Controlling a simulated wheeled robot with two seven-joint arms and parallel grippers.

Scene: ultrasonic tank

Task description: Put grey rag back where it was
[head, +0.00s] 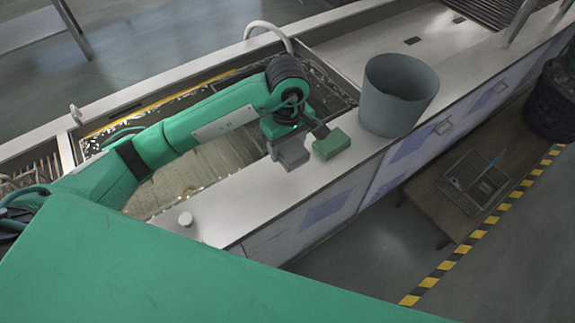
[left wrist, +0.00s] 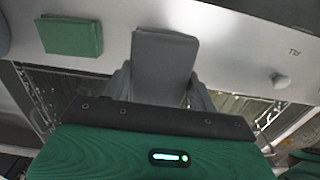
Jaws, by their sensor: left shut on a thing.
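The grey rag (head: 291,154) is a folded grey block at the front ledge of the tank, next to a green folded rag (head: 332,144). My left gripper (head: 288,141) is shut on the grey rag. In the left wrist view the grey rag (left wrist: 165,58) stands out between the fingers of my left gripper (left wrist: 162,85), with the green rag (left wrist: 70,37) apart from it to the left. I cannot tell whether the grey rag touches the ledge. My right gripper is not in view.
A grey bucket (head: 398,95) stands on the ledge right of the rags. The open tank (head: 172,185) with murky liquid lies behind the ledge. A small white knob (head: 185,219) sits at the ledge's near left. The ledge between knob and rags is clear.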

